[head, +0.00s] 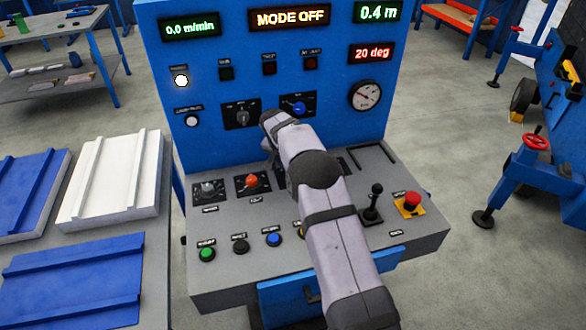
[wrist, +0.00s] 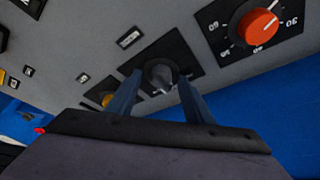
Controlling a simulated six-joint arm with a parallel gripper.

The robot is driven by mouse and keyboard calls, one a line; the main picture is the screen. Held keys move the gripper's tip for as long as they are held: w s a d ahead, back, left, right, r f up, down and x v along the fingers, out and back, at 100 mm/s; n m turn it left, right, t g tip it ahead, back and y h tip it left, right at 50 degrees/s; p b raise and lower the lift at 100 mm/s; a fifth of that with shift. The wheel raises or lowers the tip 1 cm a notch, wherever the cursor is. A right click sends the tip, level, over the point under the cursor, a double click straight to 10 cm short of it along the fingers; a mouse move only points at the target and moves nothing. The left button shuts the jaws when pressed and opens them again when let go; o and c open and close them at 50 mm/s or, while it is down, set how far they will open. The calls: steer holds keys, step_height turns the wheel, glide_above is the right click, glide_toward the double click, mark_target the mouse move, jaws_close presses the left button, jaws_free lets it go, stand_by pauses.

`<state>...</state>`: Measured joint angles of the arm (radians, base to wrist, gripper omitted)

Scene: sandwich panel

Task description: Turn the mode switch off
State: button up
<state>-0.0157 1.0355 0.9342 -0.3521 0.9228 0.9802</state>
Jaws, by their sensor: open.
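The sign at the top of the blue panel reads MODE OFF (head: 290,18) in the head view. In the wrist view a dark knob (wrist: 160,74) on a black plate sits between the fingers of my open gripper (wrist: 160,92), one finger on each side. I cannot tell whether the fingers touch it. Its label is too small to read, so I cannot confirm that it is the mode switch. My arm hides this knob and my fingertips in the head view.
An orange knob (head: 252,181) sits on the console beside a grey knob (head: 208,188). The upright panel carries a black knob (head: 241,116) and a blue knob (head: 296,107). A joystick (head: 373,203) and a red stop button (head: 411,200) stand to the right of my arm.

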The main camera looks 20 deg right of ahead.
steer(key=b+v, duration=0.1)
steer(key=v, duration=0.6)
stand_by(0.5)
steer(key=s+a+r+n+g+y+p, duration=0.2)
steer(key=s+n+p, duration=0.25)
steer(key=s, duration=1.55)
steer(key=s+a+r+n+g+y+p, duration=0.1)
steer(key=s+a+r+n+p, duration=0.25)
steer(key=s, duration=1.55)
step_height(320, 180, down, 14)
steer(key=d+n+b, duration=0.1)
steer(key=b, duration=1.2)
steer(key=shift+s+d, duration=0.25)
